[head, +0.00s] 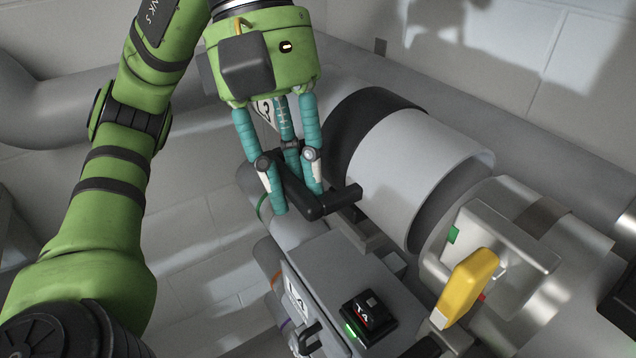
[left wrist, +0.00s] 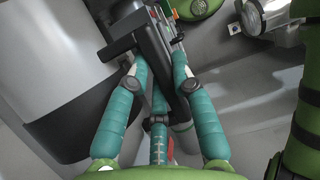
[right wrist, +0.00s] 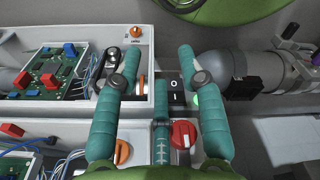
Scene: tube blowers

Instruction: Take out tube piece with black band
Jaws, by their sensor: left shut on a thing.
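The tube piece (head: 400,165) is a light grey cylinder with a wide black band (head: 350,115) around its left end. It lies between pipe sections, with a dark gap at its right end. My left gripper (head: 298,200) is shut on a black handle (head: 338,199) beside the tube piece's lower left. In the left wrist view the handle (left wrist: 152,45) runs between the teal fingers, with the black band (left wrist: 75,120) to the left. Whether the handle joins the tube piece is unclear. My right gripper (right wrist: 160,57) shows only in the right wrist view, open, fingers apart.
Below the tube piece stands a grey box (head: 345,270) with a black switch (head: 368,314) lit green. A yellow lever (head: 467,287) sits on the metal housing at right. The right wrist view shows a circuit board (right wrist: 50,70) and a red knob (right wrist: 184,134).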

